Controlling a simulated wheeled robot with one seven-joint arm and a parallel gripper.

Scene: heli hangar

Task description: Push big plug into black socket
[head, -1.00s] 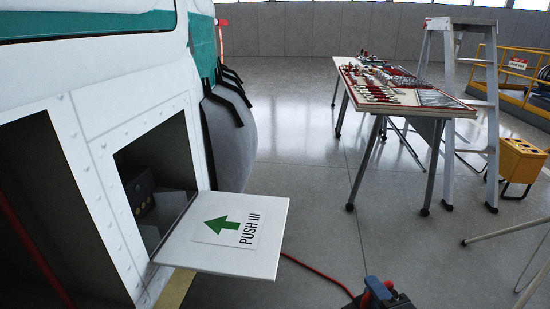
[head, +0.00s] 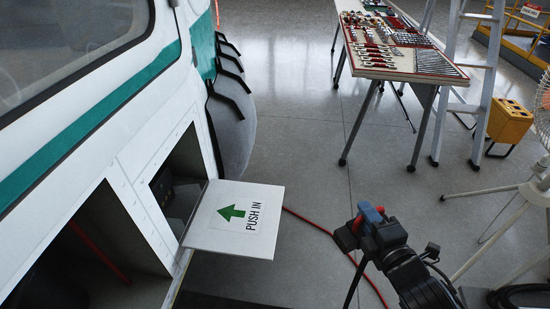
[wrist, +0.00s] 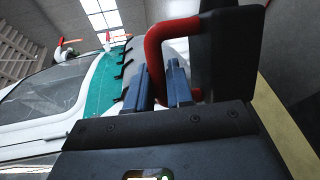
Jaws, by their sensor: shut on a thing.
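The big plug (wrist: 225,60) is a black block with a red loop handle (wrist: 157,55), seen close up in the wrist view. My gripper (wrist: 163,85) is shut on the red handle with its blue-grey fingers. In the head view my gripper (head: 374,226) holds the plug (head: 347,238) over the floor, right of the open flap and apart from it. The black socket (head: 164,188) sits in shadow inside the open bay in the helicopter's side; the hatch frame and flap hide part of it.
A white flap (head: 210,235) marked "PUSH IN" with a green arrow juts out below the bay. A red cable (head: 312,222) runs along the floor. A tool table (head: 395,68), a stepladder (head: 487,75) and a yellow box (head: 508,122) stand beyond. A fan stand (head: 525,190) is at the right.

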